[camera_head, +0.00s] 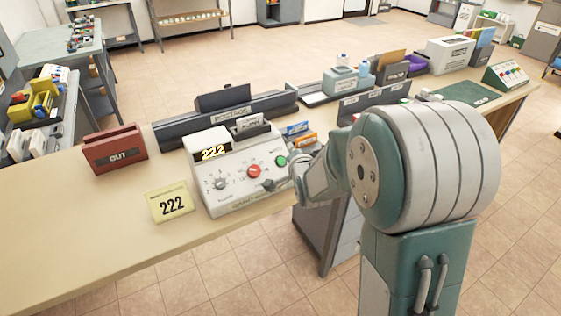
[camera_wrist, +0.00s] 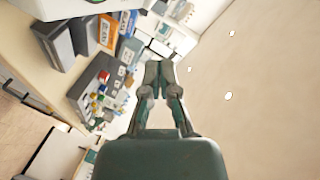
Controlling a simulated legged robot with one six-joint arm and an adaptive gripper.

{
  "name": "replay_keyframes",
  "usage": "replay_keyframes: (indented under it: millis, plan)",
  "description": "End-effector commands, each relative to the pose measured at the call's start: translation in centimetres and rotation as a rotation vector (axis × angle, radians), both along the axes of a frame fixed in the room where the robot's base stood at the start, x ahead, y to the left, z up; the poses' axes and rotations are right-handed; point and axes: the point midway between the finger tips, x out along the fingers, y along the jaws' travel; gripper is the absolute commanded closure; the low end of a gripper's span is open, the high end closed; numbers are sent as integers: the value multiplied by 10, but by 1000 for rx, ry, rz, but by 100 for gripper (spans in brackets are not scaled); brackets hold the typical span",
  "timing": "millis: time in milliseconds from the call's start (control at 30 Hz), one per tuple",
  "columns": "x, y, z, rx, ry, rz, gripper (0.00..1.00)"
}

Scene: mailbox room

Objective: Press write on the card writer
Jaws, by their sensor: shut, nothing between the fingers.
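The card writer (camera_head: 232,170) is a white sloped box on the counter, with a lit display (camera_head: 214,153) reading 222. Its face has a dial (camera_head: 220,183) on the left, a red knob or button (camera_head: 254,171) in the middle and a green button (camera_head: 281,161) on the right. The labels are too small to read. The wrist view shows the closed fingertips (camera_wrist: 158,70).
A yellow 222 card (camera_head: 171,203) stands left of the writer, and a red OUT tray (camera_head: 115,149) is further left. A dark postage rack (camera_head: 225,117) stands behind. Blue and orange boxes (camera_head: 303,139) are close on the right. Bare counter (camera_head: 70,240) lies at the front left.

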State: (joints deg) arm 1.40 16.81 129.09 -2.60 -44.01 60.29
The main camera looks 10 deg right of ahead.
Motion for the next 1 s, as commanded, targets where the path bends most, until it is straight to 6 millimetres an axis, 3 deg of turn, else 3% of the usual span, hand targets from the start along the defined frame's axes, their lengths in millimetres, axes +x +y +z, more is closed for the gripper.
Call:
replay_keyframes:
  millis: [600,1000]
  plan:
    - [38,13,-60,-2,3,1,100]
    - [46,15,-71,-1,-1,-1,100]
